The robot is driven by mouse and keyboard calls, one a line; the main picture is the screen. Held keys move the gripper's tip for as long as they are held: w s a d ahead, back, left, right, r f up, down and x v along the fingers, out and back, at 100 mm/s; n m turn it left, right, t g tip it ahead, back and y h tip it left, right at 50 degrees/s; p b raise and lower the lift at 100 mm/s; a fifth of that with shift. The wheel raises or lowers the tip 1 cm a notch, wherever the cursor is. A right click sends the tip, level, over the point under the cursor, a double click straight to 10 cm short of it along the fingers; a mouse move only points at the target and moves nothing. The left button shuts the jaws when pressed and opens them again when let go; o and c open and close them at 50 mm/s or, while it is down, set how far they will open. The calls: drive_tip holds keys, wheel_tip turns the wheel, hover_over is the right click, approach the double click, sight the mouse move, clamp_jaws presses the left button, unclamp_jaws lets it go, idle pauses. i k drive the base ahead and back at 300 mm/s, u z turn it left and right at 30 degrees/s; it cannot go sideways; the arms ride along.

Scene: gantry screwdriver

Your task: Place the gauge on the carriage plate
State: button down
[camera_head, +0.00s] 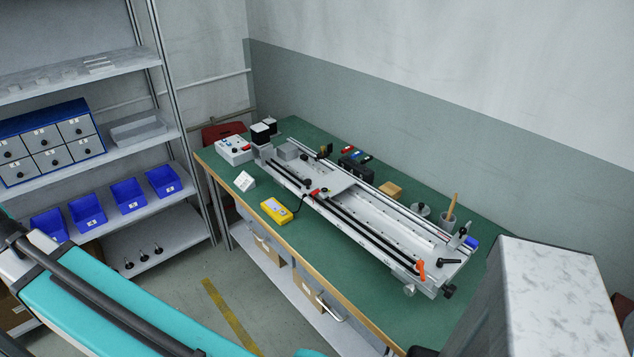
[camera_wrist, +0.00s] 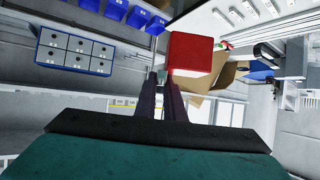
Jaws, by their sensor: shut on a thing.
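In the wrist view my gripper (camera_wrist: 168,80) shows as two dark fingers close together, with a plain red block (camera_wrist: 190,52) at their tips. The gripper is shut on this block, which may be the gauge; no dial or scale shows on it. The carriage plate (camera_head: 326,181) is the light grey plate across the rails of the long gantry (camera_head: 378,217) on the green bench in the head view. My gripper and the block do not show in the head view, so their distance from the plate cannot be told.
A yellow device (camera_head: 276,210) and a white card (camera_head: 244,181) stand on the bench (camera_head: 325,240) in front of the gantry. A control box (camera_head: 235,150) is at the far left end. A wooden block (camera_head: 390,190) and a cup (camera_head: 447,222) stand behind the gantry. Shelves hold blue bins (camera_head: 127,194).

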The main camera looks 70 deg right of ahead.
sight(342, 186)
drive_tip(key=z, duration=0.05)
drive_tip(key=i, duration=1.9)
drive_tip(key=z, duration=1.7)
